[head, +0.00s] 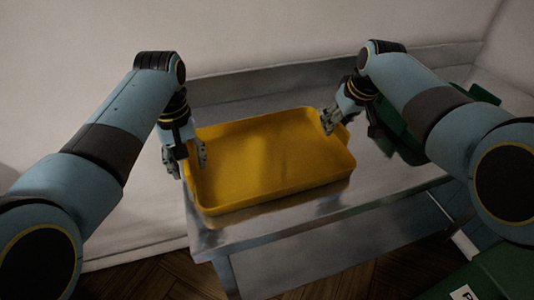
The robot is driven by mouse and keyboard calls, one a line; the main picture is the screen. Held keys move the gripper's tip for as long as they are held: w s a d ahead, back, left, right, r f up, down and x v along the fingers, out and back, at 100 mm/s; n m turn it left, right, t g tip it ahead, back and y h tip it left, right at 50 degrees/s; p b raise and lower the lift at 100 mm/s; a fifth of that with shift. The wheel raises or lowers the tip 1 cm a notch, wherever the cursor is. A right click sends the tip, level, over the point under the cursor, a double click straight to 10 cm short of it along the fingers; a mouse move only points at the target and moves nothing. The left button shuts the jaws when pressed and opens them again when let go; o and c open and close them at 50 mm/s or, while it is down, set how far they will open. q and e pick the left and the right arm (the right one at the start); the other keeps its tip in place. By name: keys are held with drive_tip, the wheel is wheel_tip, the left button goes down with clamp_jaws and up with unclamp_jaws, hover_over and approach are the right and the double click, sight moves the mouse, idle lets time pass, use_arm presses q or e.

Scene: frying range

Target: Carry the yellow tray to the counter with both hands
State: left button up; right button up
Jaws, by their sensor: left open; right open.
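The yellow tray (265,165) is an empty, shallow rectangular pan with raised walls. It rests on a metal table (300,212) in the middle of the head view. My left gripper (187,164) is open at the tray's left wall, pointing down. My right gripper (331,122) is open at the tray's far right corner, close to its rim. I cannot tell whether either gripper's fingers touch the tray. Parts of the tray's left and far right rim are hidden behind the grippers.
A dark green object (398,135) stands on the table right of the tray, partly behind my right arm. Another green item with a white label (478,282) is at the lower right. A raised metal ledge and pale wall (260,30) close off the back. Wooden floor (150,275) shows in front.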

use_arm(q)
clamp_jaws()
use_arm(e)
clamp_jaws()
drive_tip(key=shift+r, duration=0.1)
